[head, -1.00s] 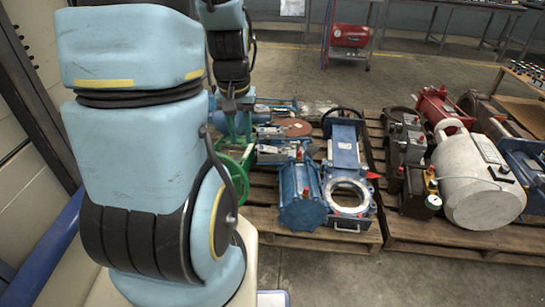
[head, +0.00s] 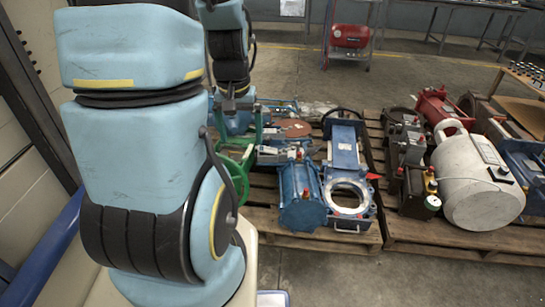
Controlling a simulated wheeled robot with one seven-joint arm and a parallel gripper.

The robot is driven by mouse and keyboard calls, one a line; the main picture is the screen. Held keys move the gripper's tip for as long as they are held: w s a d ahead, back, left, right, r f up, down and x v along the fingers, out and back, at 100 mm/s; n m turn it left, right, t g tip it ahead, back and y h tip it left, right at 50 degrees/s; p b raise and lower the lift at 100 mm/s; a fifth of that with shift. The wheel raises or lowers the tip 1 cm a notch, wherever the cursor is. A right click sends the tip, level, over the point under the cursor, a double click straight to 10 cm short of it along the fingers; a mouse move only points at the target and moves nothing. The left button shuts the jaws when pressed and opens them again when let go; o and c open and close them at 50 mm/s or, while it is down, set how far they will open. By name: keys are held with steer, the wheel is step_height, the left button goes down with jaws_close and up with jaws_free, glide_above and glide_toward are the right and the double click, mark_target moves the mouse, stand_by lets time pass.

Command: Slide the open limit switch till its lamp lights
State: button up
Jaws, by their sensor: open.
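My gripper (head: 233,120) is low over the far left part of the left pallet, small and partly hidden behind my own arm. Its fingers blend into the valve parts there, and I see nothing clearly held. Beside it, to the right, lie small grey metal fittings (head: 268,154) on the pallet. I cannot tell which of these parts is the open limit switch. No lit lamp can be made out at this size. I cannot tell whether the gripper touches any part.
A green handwheel (head: 236,176) stands just below the gripper. A blue cylindrical actuator (head: 301,196) and a blue gate valve (head: 346,170) lie to the right. The right pallet (head: 430,239) bears a large white cylinder (head: 474,180). The floor in front is clear.

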step_height(320, 180, up, 7)
steer(key=s+p, duration=0.1)
steer(key=p, duration=0.5)
steer(key=shift+r, duration=0.15)
steer(key=s+r+p, duration=0.3)
steer(key=r+p, duration=0.4)
steer(key=r, duration=0.3)
steer(key=shift+s+r, duration=0.2)
steer(key=shift+s, duration=0.2)
